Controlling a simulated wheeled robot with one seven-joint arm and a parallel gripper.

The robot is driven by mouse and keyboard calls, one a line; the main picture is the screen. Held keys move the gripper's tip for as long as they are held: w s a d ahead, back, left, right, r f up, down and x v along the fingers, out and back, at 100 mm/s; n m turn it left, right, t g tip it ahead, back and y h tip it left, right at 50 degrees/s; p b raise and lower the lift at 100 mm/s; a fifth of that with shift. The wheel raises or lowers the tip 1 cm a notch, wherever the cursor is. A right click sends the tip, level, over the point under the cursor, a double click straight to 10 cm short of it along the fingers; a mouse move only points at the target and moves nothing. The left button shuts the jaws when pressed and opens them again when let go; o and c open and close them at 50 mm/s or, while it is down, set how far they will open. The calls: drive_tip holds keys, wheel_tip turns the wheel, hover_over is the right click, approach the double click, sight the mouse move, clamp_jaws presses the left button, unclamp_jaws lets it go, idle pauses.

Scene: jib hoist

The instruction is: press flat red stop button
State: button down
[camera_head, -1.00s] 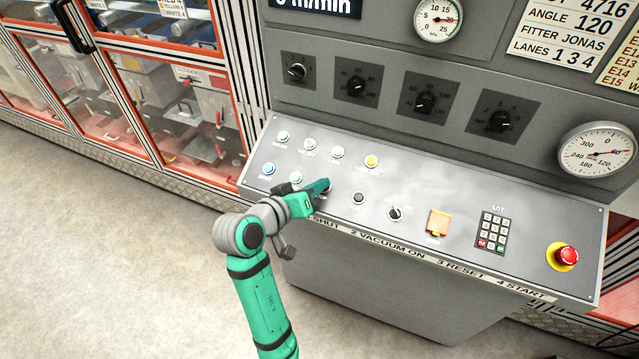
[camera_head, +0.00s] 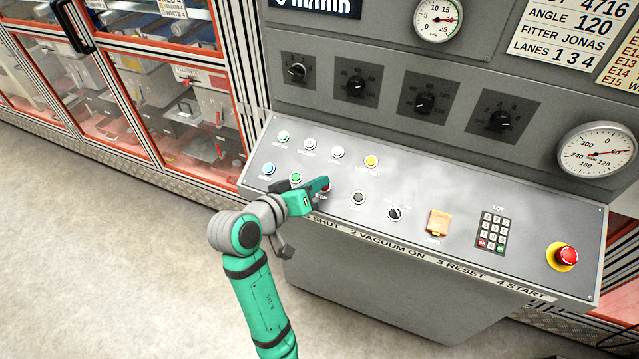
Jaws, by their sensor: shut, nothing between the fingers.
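The flat red stop button (camera_head: 327,188) is in the lower row of the sloped grey console, mostly hidden behind my fingertips. Only a sliver of red shows. My gripper (camera_head: 321,184) is green, shut and empty, with its tip over or right at this button. I cannot tell whether the tip touches it or whether the button is pushed in. A green button (camera_head: 295,177) sits just left of it, and a black button (camera_head: 358,198) just right.
A red mushroom button on a yellow base (camera_head: 566,257) stands at the console's right end. A keypad (camera_head: 492,232), an orange covered switch (camera_head: 438,223) and a black selector knob (camera_head: 395,213) lie between. A yellow button (camera_head: 371,161) is above right of my gripper.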

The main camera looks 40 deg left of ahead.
drive_tip(key=r, duration=0.1)
drive_tip(key=s+r, duration=0.1)
drive_tip(key=r, duration=0.2)
drive_tip(key=shift+s+d+r, duration=0.2)
drive_tip(key=shift+s+r, duration=0.1)
drive_tip(key=shift+s, duration=0.15)
idle(0.6)
